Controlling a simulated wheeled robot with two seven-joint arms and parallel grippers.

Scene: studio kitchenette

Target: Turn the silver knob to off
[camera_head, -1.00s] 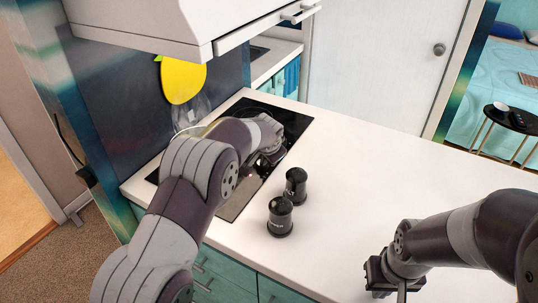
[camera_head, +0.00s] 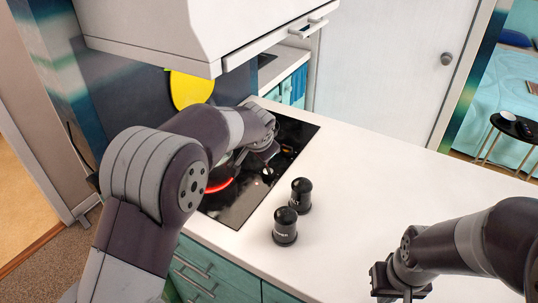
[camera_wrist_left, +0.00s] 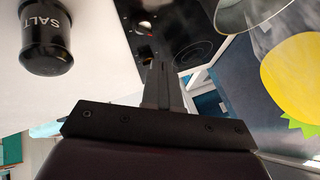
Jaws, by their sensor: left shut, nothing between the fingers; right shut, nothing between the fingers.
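The black cooktop (camera_head: 230,213) is set into the white counter, and a burner (camera_head: 220,185) on it glows red. A small silver knob (camera_head: 268,171) seems to show on the cooktop's right part; it appears again in the left wrist view (camera_wrist_left: 144,28), near a small orange-lit mark. Its setting is too small to read. My left gripper (camera_wrist_left: 160,68) is shut and empty, its fingers pointing over the cooktop, apart from the knob in the picture. In the head view my left arm covers part of the cooktop. My right gripper (camera_head: 398,290) is shut and empty over the counter at lower right.
Two black shakers, pepper (camera_head: 285,227) and salt (camera_head: 301,195), stand right of the cooktop. A white hood (camera_head: 200,30) overhangs the back. A metal pot (camera_wrist_left: 244,12) shows in the left wrist view. The counter's right side is clear.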

